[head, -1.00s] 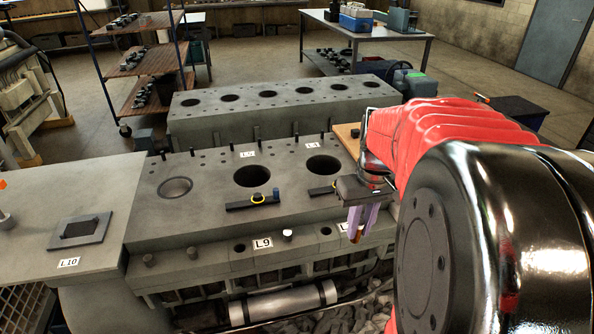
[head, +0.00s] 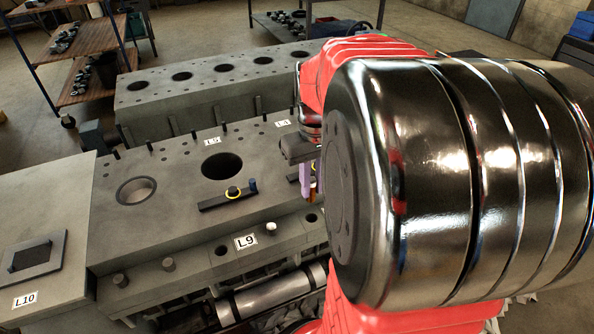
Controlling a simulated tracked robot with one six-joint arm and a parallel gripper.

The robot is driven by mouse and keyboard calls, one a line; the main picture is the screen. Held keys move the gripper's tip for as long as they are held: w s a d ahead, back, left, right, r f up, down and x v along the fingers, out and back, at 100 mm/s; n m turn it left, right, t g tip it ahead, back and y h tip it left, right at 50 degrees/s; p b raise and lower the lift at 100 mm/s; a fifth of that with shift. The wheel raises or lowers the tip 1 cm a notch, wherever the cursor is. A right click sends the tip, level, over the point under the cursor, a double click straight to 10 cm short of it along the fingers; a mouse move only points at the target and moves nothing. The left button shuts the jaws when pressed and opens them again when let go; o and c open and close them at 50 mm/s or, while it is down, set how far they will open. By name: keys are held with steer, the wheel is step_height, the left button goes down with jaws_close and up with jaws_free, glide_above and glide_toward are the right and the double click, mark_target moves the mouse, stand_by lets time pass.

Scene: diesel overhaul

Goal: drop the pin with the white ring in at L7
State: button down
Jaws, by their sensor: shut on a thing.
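My gripper (head: 307,180) is partly hidden behind my red and black arm. Its purple fingers point down over the front right of the grey engine block (head: 150,215). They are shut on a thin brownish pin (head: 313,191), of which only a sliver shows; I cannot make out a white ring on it. The pin's lower end and what lies under it are hidden by the arm. I can read no L7 label. A dark open hole (head: 311,217) is in the front ledge, just below the fingers in the picture.
The L9 label (head: 246,241) is beside another ledge hole (head: 221,250). A white-topped peg (head: 268,227) stands between the two holes. My arm hides the right side.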

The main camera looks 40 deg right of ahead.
mark_target(313, 201)
steer(key=shift+s+d, duration=0.1)
steer(key=shift+s, duration=0.05)
steer(key=shift+f, duration=2.9)
steer(key=shift+s, duration=0.15)
steer(key=shift+f, duration=1.8)
steer(key=c, duration=1.2)
jaws_free()
steer(key=shift+o, duration=0.2)
steer(key=shift+r, duration=0.1)
